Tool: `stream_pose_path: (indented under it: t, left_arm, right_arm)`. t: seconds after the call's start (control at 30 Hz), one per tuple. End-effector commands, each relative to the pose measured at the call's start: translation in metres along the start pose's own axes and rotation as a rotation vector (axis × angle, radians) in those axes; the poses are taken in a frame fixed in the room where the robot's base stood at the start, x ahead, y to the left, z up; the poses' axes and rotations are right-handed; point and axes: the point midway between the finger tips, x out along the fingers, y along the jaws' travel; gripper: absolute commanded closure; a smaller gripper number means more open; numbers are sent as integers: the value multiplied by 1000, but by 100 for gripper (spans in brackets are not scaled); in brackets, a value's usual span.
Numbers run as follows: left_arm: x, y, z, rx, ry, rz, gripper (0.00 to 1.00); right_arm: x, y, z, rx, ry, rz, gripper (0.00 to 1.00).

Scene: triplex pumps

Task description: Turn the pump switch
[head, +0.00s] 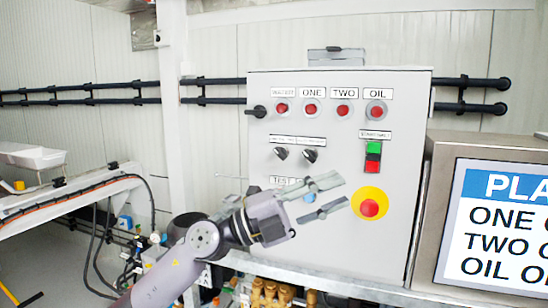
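A light grey control box (340,240) fills the middle of the head view. Two black rotary switches, a left one (280,153) and a right one (310,155), sit on its face under small labels too blurred to read. I cannot tell which is the pump switch. A black handle (257,112) sticks out at the box's upper left edge. My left gripper (344,189) is in front of the lower part of the panel, below the rotary switches. Its two fingers are apart with nothing between them, pointing right. It partly covers a blue button (309,197) near the TEST label. My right gripper is not in view.
A red stop button on a yellow disc (370,204) is just right of my fingertips. Green and red buttons (373,156) sit above it. Several red lamps (343,110) line the top. A screen (500,225) stands at right, a white-framed conveyor (75,195) at left.

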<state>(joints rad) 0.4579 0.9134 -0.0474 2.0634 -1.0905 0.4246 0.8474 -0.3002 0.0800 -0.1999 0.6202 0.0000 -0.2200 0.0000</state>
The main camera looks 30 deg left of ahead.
Motion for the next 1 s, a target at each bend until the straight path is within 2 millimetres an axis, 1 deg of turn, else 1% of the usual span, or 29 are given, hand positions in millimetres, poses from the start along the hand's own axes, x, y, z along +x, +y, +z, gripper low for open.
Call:
stream_pose_path:
  t: [0.03, 0.1, 0.13, 0.17, 0.2, 0.27, 0.33, 0.4, 0.5, 0.6, 0.67, 0.77, 0.87, 1.0]
  left_arm:
    - [0, -15, -11, 121, 49, 94, 71]
    - [-8, -26, -18, 264, 72, 249, 71]
    - [-13, -32, -17, 323, 64, 318, 71]
    - [-20, -37, -14, 378, 46, 387, 71]
    - [-31, -45, -8, 445, 6, 477, 71]
    - [-52, -60, 5, 529, -81, 598, 71]
    - [-77, -82, 20, 601, -206, 711, 71]
    - [-103, -104, 33, 646, -331, 791, 71]
    - [-131, -128, 43, 675, -473, 856, 71]
    - [-145, -140, 48, 682, -547, 884, 71]
    - [-147, -142, 50, 681, -563, 890, 71]
    - [-142, -137, 57, 678, -563, 891, 71]
    - [-132, -129, 69, 677, -559, 891, 71]
    - [-116, -114, 89, 676, -557, 892, 71]
  right_arm:
    - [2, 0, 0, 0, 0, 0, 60]
    - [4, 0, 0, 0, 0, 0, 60]
    - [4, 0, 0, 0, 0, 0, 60]
    - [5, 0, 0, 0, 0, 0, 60]
    - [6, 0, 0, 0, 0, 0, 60]
    - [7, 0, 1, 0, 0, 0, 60]
    - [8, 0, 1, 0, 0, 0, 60]
    - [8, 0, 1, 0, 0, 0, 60]
    - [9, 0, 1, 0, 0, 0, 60]
    - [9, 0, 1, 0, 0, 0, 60]
    - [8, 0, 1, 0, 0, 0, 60]
    - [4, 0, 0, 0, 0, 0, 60]
    - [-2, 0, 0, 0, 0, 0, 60]
    - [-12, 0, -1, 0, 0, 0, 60]
